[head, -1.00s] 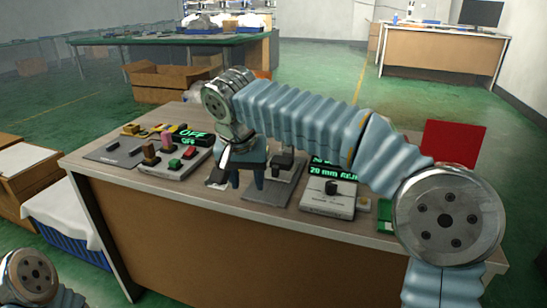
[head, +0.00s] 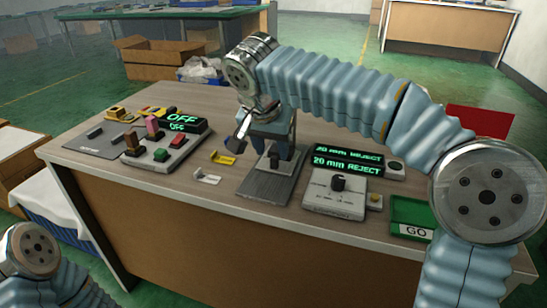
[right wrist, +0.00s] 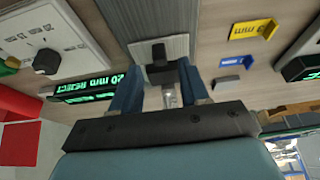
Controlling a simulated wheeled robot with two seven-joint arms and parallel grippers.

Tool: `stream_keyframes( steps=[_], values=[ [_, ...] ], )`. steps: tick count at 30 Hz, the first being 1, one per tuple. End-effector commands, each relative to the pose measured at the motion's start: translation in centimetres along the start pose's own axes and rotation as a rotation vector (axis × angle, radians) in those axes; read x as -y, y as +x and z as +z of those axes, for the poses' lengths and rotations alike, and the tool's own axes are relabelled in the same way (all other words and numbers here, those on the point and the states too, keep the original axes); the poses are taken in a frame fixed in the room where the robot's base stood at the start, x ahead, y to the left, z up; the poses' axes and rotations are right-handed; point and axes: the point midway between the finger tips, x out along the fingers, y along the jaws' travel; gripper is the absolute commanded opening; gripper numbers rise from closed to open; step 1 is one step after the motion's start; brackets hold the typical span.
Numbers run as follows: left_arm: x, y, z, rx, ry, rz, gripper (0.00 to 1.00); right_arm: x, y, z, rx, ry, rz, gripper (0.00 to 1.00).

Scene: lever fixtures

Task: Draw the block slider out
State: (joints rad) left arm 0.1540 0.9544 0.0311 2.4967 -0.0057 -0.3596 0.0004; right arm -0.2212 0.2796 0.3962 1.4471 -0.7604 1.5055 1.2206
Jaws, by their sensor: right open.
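The block slider is a dark grey ribbed plate (head: 262,188) with a black block (head: 274,161) standing on it, near the middle of the table. In the right wrist view the ribbed plate (right wrist: 160,46) and the black block (right wrist: 160,72) lie straight ahead. My right gripper (head: 272,150) is open above the plate. In the right wrist view its two blue fingers (right wrist: 161,92) stand on either side of the block, with gaps that look narrow; contact cannot be told. My left gripper is out of view.

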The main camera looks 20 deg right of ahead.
Motion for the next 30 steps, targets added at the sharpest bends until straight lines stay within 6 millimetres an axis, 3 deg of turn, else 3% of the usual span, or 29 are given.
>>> stream_keyframes(
  steps=[6, 17, 26, 30],
  values=[
    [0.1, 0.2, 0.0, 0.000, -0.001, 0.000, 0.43, 0.0, 3.1, 0.0, 0.001, 0.001, 0.000, 0.45],
    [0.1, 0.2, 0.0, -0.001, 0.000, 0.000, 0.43, 0.0, 3.7, 0.0, 0.000, 0.000, -0.001, 0.45],
    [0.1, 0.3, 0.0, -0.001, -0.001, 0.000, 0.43, 0.0, 3.7, 0.0, 0.000, 0.000, -0.001, 0.02],
    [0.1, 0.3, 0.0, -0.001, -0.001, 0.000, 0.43, 0.0, 3.7, 0.0, 0.000, 0.000, -0.001, 0.00]
  ],
)
